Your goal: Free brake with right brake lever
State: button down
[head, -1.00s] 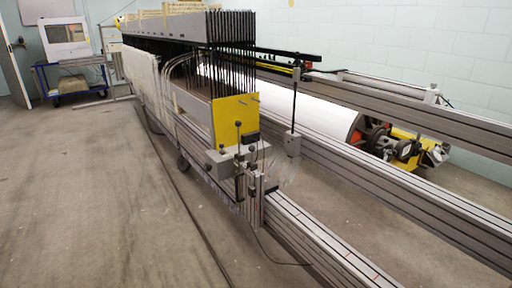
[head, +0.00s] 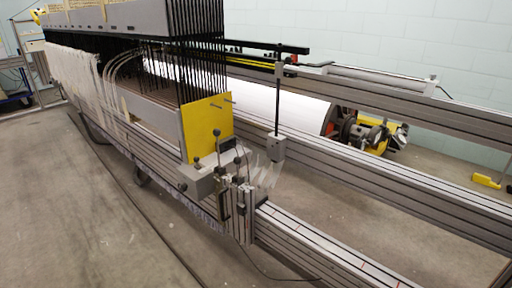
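A grey box (head: 198,182) sits at the near end of the loom frame, beside a yellow plate (head: 207,128). A thin lever with a black knob (head: 218,147) stands up from it. A second black knob (head: 195,161) shows just to the left, and another dark knob (head: 237,161) to the right. I cannot tell which of these is the right brake lever, or whether the brake is on. My gripper is not in view.
A long metal rail (head: 310,245) runs from the box toward the lower right, with a parallel beam (head: 380,178) behind it. A large white roll (head: 270,107) lies beyond. Open floor (head: 70,200) lies at left; a cable (head: 265,272) hangs near the rail.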

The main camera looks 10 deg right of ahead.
aim_at(238, 161)
jog(key=i+l+z, duration=0.15)
jog(key=i+l, duration=0.15)
jog(key=i, duration=0.2)
jog(key=i+l+z, duration=0.2)
jog(key=i, duration=0.25)
jog(key=l, duration=0.05)
